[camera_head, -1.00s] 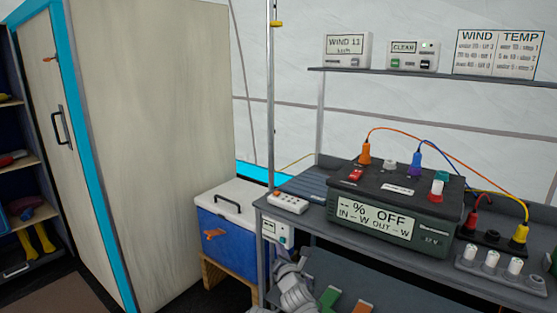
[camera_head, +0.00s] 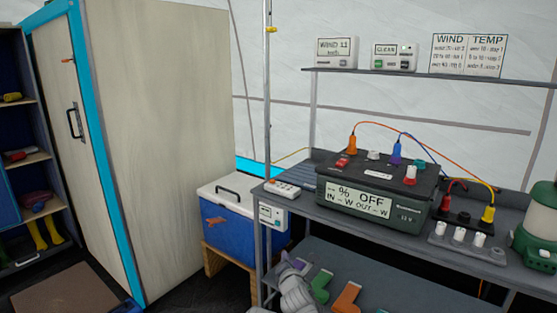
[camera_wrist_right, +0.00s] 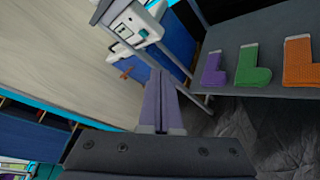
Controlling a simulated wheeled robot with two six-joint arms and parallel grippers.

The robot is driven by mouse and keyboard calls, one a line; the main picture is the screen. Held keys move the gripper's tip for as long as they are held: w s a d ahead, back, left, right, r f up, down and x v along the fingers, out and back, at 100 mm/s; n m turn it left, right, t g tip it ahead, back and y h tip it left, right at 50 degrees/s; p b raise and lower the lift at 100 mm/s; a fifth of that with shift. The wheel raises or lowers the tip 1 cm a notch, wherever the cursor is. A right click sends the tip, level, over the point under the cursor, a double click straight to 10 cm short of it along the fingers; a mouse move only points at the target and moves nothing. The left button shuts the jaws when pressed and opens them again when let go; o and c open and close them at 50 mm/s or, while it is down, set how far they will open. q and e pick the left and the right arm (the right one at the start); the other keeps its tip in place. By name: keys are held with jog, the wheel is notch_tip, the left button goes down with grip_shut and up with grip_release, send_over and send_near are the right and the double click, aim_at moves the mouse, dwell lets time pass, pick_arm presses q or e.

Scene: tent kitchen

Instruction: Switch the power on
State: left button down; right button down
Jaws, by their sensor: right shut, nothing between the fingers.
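The dark green power station (camera_head: 376,180) stands on the grey workbench. Its display (camera_head: 358,200) reads "-- % OFF, IN -- W, OUT -- W". On its top are a red switch (camera_head: 343,162), a white-and-red knob (camera_head: 410,175), and orange and blue plugs with cables. My right arm shows at the bottom of the head view, below the bench top, with its fingers hard to make out there. In the right wrist view my right gripper (camera_wrist_right: 160,100) is shut and empty, pointing towards the cooler and a bench leg. My left gripper is not in view.
A white control box (camera_head: 271,215) hangs at the bench's front left corner, also near the top of the wrist view (camera_wrist_right: 128,28). A blue cooler (camera_head: 238,222) stands left of it. Purple, green (camera_head: 320,286) and orange (camera_head: 346,298) boot-shaped items sit on the lower shelf. A green lantern (camera_head: 537,225) stands right.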

jog(key=s+d+f+m+g+h+p, duration=0.1)
jog(key=s+f+m+g, duration=0.4)
jog(key=s+m, duration=0.35)
jog(key=s+d+f+m+g+h+p, duration=0.1)
jog(key=s+d+f+m+g, duration=0.1)
jog(key=s+f+m+g, duration=0.45)
jog(key=s+d+f+m+g+h, duration=0.1)
jog(key=s+f+m+g, duration=0.2)
jog(key=s+m, duration=0.7)
notch_tip(320, 180, up, 38)
jog(key=s+n+p, duration=0.1)
jog(key=s+p, duration=0.1)
jog(key=p, duration=3.6)
jog(key=shift+a+r+g, duration=0.15)
jog(key=shift+r+g, duration=0.1)
jog(key=shift+g, duration=0.1)
jog(key=shift+s, duration=0.1)
